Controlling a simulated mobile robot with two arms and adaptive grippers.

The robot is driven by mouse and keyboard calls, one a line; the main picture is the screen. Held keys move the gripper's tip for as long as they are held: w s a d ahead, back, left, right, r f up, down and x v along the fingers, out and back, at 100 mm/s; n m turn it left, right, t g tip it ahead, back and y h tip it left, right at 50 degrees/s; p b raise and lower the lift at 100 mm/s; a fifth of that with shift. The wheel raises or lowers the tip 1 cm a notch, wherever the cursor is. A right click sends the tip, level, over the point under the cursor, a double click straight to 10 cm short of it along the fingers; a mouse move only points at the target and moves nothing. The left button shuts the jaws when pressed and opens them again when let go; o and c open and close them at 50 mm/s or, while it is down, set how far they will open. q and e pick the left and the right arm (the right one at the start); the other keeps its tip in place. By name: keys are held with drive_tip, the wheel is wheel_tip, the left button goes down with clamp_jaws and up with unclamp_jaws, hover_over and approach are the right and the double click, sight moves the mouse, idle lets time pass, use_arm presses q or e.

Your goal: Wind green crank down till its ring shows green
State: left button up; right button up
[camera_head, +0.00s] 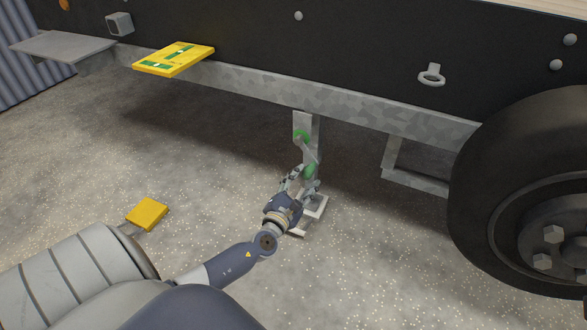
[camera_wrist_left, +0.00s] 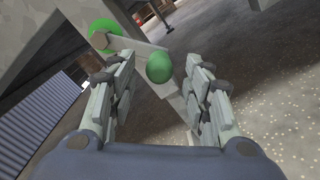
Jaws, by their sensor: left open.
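The green crank stands on a grey metal leg (camera_head: 313,135) under the trailer. Its round green hub or ring (camera_head: 301,135) is at the top, and a grey arm slants down to a green knob (camera_head: 309,171). My left gripper (camera_head: 305,181) is open at the knob. In the left wrist view the knob (camera_wrist_left: 159,67) shows between and beyond the two open fingers (camera_wrist_left: 168,88), with no clear contact. The green hub (camera_wrist_left: 103,33) is at upper left there. The leg's foot (camera_head: 316,207) is partly hidden by my gripper. My right gripper is not in view.
The trailer's grey frame rail (camera_head: 255,83) runs just above the leg. A large black tyre (camera_head: 520,170) stands at right, with a metal step frame (camera_head: 415,178) beside it. A yellow level plate (camera_head: 174,59) sits at upper left. The speckled floor around the leg is mostly clear.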

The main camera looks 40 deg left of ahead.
use_arm(q)
drive_tip(key=v, duration=0.7)
drive_tip(key=shift+s, duration=0.3)
drive_tip(key=shift+d, duration=0.1)
